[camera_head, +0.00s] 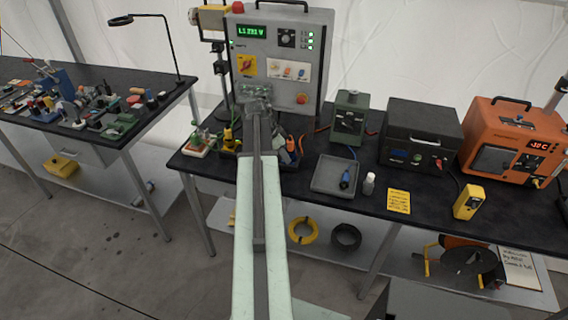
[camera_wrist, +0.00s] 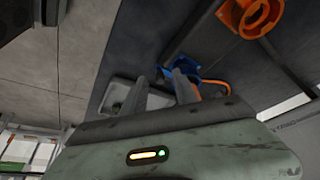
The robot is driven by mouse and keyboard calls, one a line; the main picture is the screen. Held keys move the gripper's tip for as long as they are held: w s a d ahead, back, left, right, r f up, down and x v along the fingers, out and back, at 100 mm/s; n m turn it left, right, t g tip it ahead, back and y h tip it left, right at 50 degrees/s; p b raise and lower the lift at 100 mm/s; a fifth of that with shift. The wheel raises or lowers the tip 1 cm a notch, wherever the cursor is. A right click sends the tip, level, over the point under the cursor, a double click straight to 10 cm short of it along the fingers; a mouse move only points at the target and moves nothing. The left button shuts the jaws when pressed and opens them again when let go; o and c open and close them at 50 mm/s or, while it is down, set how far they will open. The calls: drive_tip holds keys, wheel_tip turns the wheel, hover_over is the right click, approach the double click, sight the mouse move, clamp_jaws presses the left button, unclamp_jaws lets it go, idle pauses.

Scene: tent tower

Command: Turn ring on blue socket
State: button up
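The blue socket (camera_wrist: 186,70) shows in the wrist view as a blue ring-shaped part with an orange cable (camera_wrist: 214,83) leading off to the right. My gripper (camera_wrist: 160,76) has its two fingers spread with a gap between them. The right finger overlaps the blue part in the picture; I cannot tell whether it touches. No object is clearly held. In the head view my gripper (camera_head: 256,92) is in front of the lower part of the grey panel box (camera_head: 278,50), and the blue socket is hidden behind my arm.
An orange ring-shaped fitting (camera_wrist: 252,14) is at the top of the wrist view. On the black bench (camera_head: 290,178), a grey tray (camera_head: 323,187), a green device (camera_head: 349,118) and a black box (camera_head: 412,140) stand to the right. Tools on a small stand (camera_head: 200,146) are to the left.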

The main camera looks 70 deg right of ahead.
drive_tip(key=shift+s+d+f, duration=0.15)
drive_tip(key=shift+f, duration=0.45)
drive_tip(key=shift+r, duration=0.15)
clamp_jaws()
drive_tip(key=shift+d, duration=0.25)
drive_tip(key=shift+a, duration=0.25)
drive_tip(key=s+d+n+t, duration=0.6)
drive_tip(key=n, duration=1.2)
drive_tip(key=shift+s+d, duration=0.3)
drive_tip(key=shift+s, duration=0.05)
